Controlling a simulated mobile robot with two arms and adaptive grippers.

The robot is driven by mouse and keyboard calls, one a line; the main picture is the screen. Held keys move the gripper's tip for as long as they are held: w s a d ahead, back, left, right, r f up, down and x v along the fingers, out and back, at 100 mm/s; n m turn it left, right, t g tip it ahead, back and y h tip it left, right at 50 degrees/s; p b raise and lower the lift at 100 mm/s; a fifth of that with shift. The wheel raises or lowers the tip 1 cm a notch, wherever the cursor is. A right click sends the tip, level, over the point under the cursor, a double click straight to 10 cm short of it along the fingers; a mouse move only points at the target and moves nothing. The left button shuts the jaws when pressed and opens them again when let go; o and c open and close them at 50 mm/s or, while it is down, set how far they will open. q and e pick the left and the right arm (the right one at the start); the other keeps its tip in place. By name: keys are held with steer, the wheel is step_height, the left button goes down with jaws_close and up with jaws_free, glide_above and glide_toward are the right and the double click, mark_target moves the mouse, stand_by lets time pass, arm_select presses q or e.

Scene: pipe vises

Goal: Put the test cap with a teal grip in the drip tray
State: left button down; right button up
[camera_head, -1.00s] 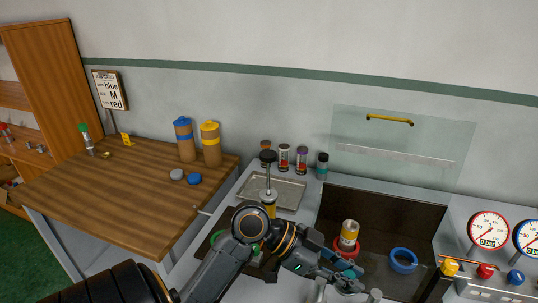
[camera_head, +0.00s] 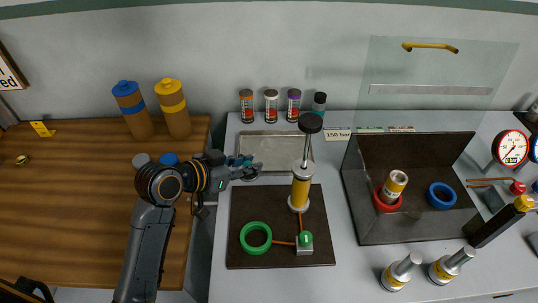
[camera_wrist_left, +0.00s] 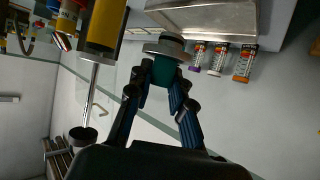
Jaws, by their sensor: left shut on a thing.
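My left gripper (camera_head: 248,166) is shut on the test cap with a teal grip. In the left wrist view the teal grip (camera_wrist_left: 164,70) sits between the fingertips, with the cap's grey metal disc (camera_wrist_left: 166,47) beyond them. In the head view the fingers hide most of the cap. The drip tray (camera_head: 270,143) is a shallow metal tray near the wall; my gripper is at its front left corner. The tray also shows in the left wrist view (camera_wrist_left: 222,18). I cannot tell whether the cap touches the tray. My right gripper is not in view.
A yellow hand pump (camera_head: 302,187) stands upright right of the gripper, on a dark mat with a green ring (camera_head: 256,237). Several small bottles (camera_head: 270,105) line the wall behind the tray. An open dark box (camera_head: 364,222) and two metal caps (camera_head: 399,271) are to the right.

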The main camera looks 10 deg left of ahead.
arm_select(q)
steer(key=w+d+n+t+y, duration=0.1)
steer(key=w+d+n+y, duration=0.1)
steer(key=w, duration=0.2)
steer(key=n+y, duration=0.3)
glide_above(256, 154)
steer(key=shift+t, duration=0.3)
steer(key=f, duration=0.7)
steer(key=shift+s+d+f+b, duration=0.2)
steer(key=shift+s+d+b, duration=0.1)
steer(key=shift+w+a+f, duration=0.1)
steer(key=shift+w+f, duration=0.05)
steer(key=shift+f, duration=0.1)
steer(key=f, duration=0.3)
steer(key=shift+w+a+p, duration=0.2)
steer(key=shift+p, duration=0.2)
steer(key=shift+f, duration=0.35)
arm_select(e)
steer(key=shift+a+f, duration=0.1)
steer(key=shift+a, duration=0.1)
arm_select(q)
steer(key=shift+f, duration=0.1)
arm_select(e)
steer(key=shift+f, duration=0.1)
